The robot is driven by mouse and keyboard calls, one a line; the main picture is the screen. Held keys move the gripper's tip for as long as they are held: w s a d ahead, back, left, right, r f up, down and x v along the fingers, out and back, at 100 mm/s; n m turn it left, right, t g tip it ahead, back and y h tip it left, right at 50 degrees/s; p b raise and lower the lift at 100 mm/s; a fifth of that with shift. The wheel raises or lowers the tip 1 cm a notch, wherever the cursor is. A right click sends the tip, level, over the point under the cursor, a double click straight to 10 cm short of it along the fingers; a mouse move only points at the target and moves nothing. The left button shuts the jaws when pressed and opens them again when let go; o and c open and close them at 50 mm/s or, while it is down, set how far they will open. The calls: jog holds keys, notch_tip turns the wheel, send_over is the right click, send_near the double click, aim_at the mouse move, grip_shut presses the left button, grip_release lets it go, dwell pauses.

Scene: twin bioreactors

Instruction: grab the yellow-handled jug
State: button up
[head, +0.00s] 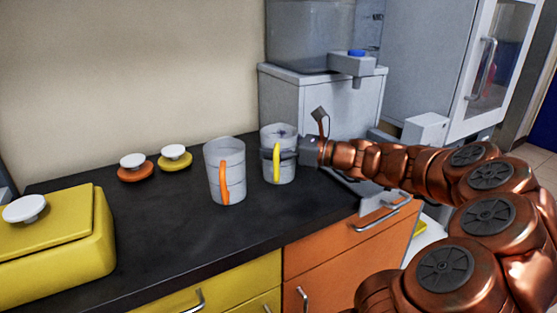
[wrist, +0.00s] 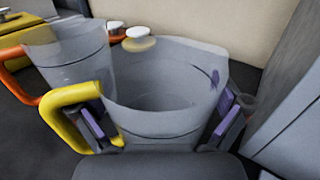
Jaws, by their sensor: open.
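The yellow-handled jug (head: 285,137) is a clear grey, open-topped vessel standing upright on the dark countertop. Its yellow handle (head: 276,162) faces the front in the head view. My gripper (head: 283,154) reaches it from the right, at the upper part of its body. In the wrist view the jug (wrist: 160,118) lies between the two purple-padded fingers of my gripper (wrist: 162,124), which are apart. The left finger is beside the yellow handle (wrist: 60,108), passing near its loop. The right finger is by the opposite wall. I cannot tell whether either pad touches the jug.
An orange-handled jug (head: 225,165) stands close on the left. Orange (head: 135,174) and yellow (head: 175,164) lids with white knobs lie behind it. A yellow box (head: 60,245) sits at the far left. A grey cabinet (head: 310,105) with a clear tank rises behind. The front counter is clear.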

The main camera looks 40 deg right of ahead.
jog(key=c, duration=0.9)
jog(key=shift+c, duration=0.2)
